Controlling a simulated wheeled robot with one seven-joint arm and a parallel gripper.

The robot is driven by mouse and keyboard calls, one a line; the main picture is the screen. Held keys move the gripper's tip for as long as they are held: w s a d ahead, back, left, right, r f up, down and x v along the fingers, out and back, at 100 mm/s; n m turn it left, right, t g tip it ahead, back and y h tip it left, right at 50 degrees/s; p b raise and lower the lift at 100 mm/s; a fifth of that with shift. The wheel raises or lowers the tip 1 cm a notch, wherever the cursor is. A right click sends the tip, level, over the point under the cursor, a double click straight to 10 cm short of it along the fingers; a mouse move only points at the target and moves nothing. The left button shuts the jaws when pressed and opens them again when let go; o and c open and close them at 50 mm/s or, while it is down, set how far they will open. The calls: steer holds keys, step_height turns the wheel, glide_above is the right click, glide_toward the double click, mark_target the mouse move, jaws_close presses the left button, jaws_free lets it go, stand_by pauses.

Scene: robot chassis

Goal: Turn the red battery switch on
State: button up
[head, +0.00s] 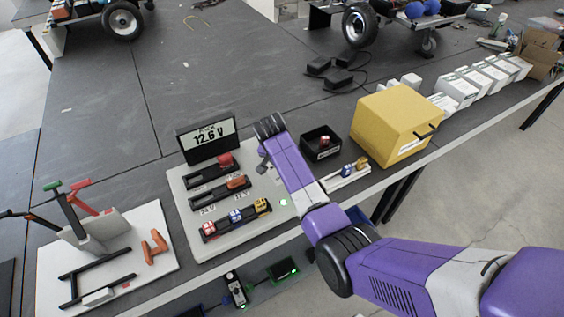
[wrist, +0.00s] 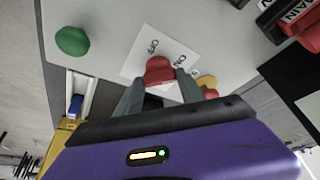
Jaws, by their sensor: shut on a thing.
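The red battery switch (wrist: 158,70) shows in the wrist view as a red knob on a white label card (wrist: 138,60) with OFF and ON printed on it. My gripper (wrist: 158,80) has one finger on each side of the knob and is shut on it. I cannot tell which mark the knob points to. In the head view my gripper (head: 263,160) is low over the right side of the pale panel (head: 180,178), and my arm hides the switch there. The display (head: 208,138) behind the panel reads 12.6 V.
A green button (wrist: 72,40) is left of the switch in the wrist view. Black holders with red and orange parts (head: 236,182) and a coloured row (head: 235,215) are on the panel. A black bin (head: 321,152) and yellow box (head: 392,122) stand right of my arm.

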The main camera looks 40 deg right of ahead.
steer(key=o, duration=1.4)
steer(key=shift+c, duration=0.2)
steer(key=v, duration=0.7)
steer(key=shift+r+b, duration=0.35)
steer(key=shift+b, duration=0.05)
steer(key=shift+a, duration=0.1)
